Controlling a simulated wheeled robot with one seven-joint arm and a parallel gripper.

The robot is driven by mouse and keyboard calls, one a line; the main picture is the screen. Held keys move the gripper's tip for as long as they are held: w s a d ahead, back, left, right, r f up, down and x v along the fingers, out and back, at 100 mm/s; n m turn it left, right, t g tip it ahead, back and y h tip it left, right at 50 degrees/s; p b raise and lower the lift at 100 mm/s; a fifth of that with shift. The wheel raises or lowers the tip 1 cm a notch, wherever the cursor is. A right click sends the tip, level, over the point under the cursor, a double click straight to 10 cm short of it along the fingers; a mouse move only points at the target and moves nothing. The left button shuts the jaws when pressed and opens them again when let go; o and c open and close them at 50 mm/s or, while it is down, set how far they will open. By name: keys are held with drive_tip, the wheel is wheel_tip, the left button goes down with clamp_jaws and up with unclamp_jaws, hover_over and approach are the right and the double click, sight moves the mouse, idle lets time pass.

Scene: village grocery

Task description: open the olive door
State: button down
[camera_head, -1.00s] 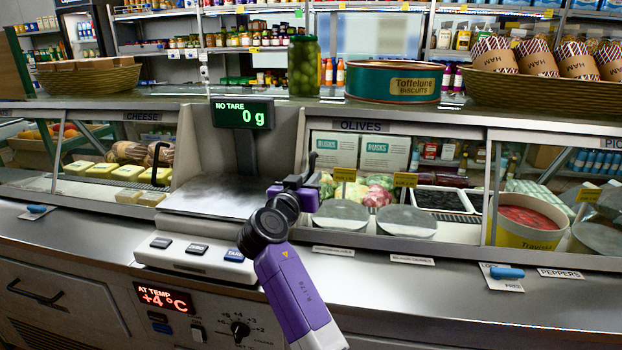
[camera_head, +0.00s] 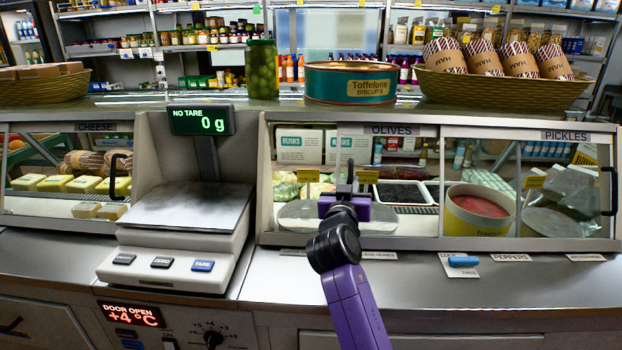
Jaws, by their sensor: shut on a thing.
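The olive door (camera_head: 400,215) is a sliding glass pane under the OLIVES label, in the right-hand part of the counter case. My gripper (camera_head: 345,192) is shut on its dark upright handle (camera_head: 350,172). The handle stands well to the right of the case's left post, with a gap between post and door. The cooler display (camera_head: 133,314) reads DOOR OPEN and +4°C. The jaws hide part of the handle.
A scale (camera_head: 185,225) stands left of the olive section. The pickle door (camera_head: 560,200), with its own dark handle, is on the right. A jar of olives (camera_head: 262,68), a biscuit tin (camera_head: 350,84) and a ham basket (camera_head: 500,90) stand on top.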

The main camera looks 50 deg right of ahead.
drive_tip(key=p, duration=0.6)
approach(420, 178)
drive_tip(key=x, duration=0.4)
drive_tip(key=shift+w+d, duration=0.15)
drive_tip(key=shift+d, duration=0.2)
drive_tip(key=c, duration=1.5)
unclamp_jaws()
drive_tip(key=shift+o, duration=0.2)
drive_tip(key=shift+a, duration=0.15)
drive_tip(key=b+v, duration=0.2)
drive_tip(key=v, duration=0.5)
drive_tip(key=shift+a, duration=0.25)
